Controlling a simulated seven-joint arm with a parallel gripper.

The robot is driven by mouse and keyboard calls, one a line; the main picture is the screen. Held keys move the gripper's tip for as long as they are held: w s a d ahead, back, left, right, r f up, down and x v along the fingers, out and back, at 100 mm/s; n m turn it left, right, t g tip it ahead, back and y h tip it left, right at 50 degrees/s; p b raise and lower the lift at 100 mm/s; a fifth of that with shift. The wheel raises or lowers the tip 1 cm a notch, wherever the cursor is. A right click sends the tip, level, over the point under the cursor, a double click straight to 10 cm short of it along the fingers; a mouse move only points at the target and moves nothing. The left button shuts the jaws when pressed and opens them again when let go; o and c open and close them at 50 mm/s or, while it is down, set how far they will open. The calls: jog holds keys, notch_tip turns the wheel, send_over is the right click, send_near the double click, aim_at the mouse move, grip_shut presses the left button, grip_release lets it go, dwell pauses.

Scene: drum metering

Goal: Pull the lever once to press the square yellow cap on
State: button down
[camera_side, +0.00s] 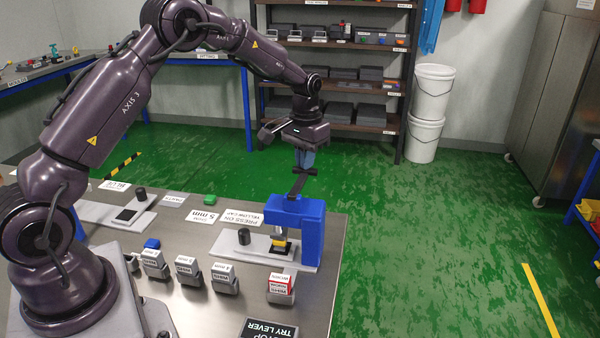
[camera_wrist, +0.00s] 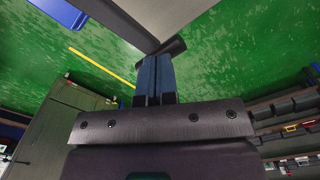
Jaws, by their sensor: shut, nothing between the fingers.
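The blue press (camera_side: 297,217) stands at the right end of the table on a light grey base plate. Its dark lever (camera_side: 297,186) rises from the top and ends in a short crossbar. My gripper (camera_side: 304,167) points down with its blue fingers closed together, and the tips are at the crossbar; whether they touch it I cannot tell. In the wrist view the shut fingers (camera_wrist: 154,62) show with the dark lever end (camera_wrist: 174,46) just beyond them. A small yellow piece (camera_side: 279,239) sits under the press head, above a dark square; its seating is too small to make out.
A dark cylinder (camera_side: 244,237) stands on the press's base plate. A green block (camera_side: 209,200) lies at the table's back. Open green floor lies right of the table.

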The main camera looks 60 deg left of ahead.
jog(key=shift+f, duration=0.85)
jog(key=shift+r, duration=3.55)
jog(key=s+d+r+m+t, duration=0.1)
jog(key=s+d+r, duration=0.3)
jog(key=s, duration=0.5)
jog(key=s+d+r+m+t, duration=0.1)
jog(key=s+d+r, duration=0.3)
jog(key=s, duration=0.6)
jog(key=s+d+r+m+t, duration=0.1)
jog(key=s+d+r+t, duration=0.2)
jog(key=s, duration=0.6)
jog(key=shift+s+d+r+t, duration=0.3)
jog(key=shift+d+r, duration=0.55)
jog(key=shift+d, duration=0.4)
